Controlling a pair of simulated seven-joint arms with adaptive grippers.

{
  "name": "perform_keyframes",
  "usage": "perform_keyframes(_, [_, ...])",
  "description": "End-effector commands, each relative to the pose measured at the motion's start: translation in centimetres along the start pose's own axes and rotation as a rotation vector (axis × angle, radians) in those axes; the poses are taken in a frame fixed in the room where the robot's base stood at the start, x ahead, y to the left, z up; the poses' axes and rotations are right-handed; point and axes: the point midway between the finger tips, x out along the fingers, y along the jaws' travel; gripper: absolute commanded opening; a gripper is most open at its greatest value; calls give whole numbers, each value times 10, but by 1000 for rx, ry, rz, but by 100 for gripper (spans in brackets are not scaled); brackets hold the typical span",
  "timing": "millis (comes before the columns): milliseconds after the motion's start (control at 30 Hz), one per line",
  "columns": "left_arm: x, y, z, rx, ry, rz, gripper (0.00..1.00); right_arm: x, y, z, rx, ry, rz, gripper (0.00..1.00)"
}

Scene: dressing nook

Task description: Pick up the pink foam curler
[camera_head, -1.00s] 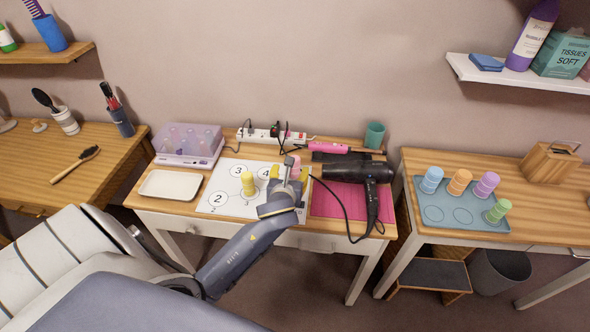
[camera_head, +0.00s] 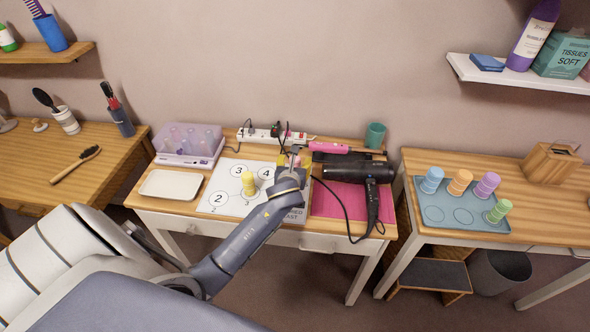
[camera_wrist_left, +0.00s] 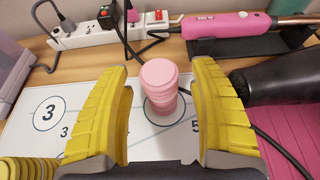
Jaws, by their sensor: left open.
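The pink foam curler (camera_wrist_left: 160,88) stands upright on the white numbered mat (camera_wrist_left: 90,108) in the left wrist view. It is between the two yellow fingers of my left gripper (camera_wrist_left: 161,100), which are open, with a visible gap on each side. In the head view my left gripper (camera_head: 293,160) is over the mat (camera_head: 225,194) and hides most of the pink curler. A yellow curler (camera_head: 249,184) stands on the mat to the left, and its edge shows in the left wrist view (camera_wrist_left: 30,168). My right gripper is not in view.
A black hair dryer (camera_head: 352,170) lies on a magenta mat (camera_head: 338,204) right of the gripper, its cable running close by. A power strip (camera_head: 268,136) and pink curling iron (camera_head: 328,147) lie behind. A white tray (camera_head: 171,184) is at left; a blue tray (camera_head: 432,213) holds several curlers.

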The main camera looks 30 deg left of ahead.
Motion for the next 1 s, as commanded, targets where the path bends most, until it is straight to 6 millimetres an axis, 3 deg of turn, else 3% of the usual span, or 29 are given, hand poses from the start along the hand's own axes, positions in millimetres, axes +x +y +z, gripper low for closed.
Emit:
perform_keyframes(333, [4,0,0,0,0,-1,62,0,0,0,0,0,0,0])
perform_keyframes(800, [3,0,0,0,0,-1,7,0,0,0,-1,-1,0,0])
perform_keyframes(1000, [3,0,0,0,0,0,7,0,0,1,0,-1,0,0])
